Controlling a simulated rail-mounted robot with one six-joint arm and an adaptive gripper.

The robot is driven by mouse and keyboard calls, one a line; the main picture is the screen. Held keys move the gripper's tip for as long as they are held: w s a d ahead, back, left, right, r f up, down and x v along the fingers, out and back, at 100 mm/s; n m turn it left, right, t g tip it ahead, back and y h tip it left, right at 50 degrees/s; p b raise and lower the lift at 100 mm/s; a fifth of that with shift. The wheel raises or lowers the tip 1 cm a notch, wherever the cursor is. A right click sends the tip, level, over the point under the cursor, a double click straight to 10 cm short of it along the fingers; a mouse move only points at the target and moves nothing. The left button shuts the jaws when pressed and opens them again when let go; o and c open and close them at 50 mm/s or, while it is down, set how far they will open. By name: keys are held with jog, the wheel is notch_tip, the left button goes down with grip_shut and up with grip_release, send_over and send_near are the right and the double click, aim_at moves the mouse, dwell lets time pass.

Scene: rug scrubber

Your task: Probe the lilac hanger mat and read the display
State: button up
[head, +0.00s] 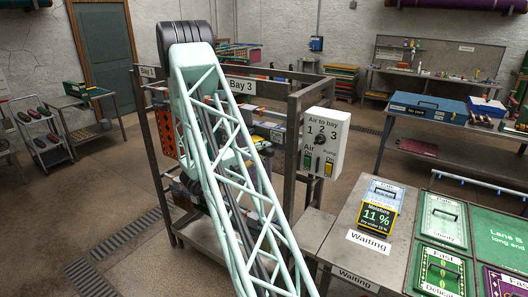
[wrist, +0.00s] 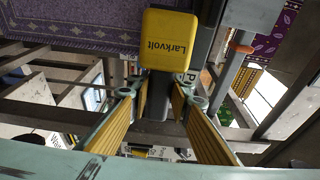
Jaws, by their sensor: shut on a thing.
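My gripper (wrist: 168,108) shows in the wrist view, its yellow-padded fingers shut on the dark grey body of a yellow-capped Larkvolt tool (wrist: 168,40). The tool's far end is hidden. A lilac patterned mat (wrist: 75,28) fills the upper left, beside the yellow cap; I cannot tell whether the tool touches it. A deeper purple mat with pale leaves (wrist: 284,18) is at the upper right. In the head view, a display (head: 377,217) on the bench reads "Moisture 11 %", with "Dry below 15 %" under it. My arm hides the gripper there.
Metal frame posts and rails of Bay 3 (head: 292,150) stand close around my arm, and grey bars (wrist: 275,110) cross the wrist view. An air-to-bay switch box (head: 322,142) is on the right post. A bench (head: 342,240) with Waiting labels stands at the right.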

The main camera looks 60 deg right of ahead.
jog(key=shift+w+b+x, duration=0.2)
jog(key=shift+b+x, duration=0.45)
jog(key=shift+x, duration=0.4)
jog(key=shift+w+b+x, duration=0.2)
jog(key=shift+b+x, duration=0.4)
jog(key=shift+x, duration=0.4)
dwell(1.8)
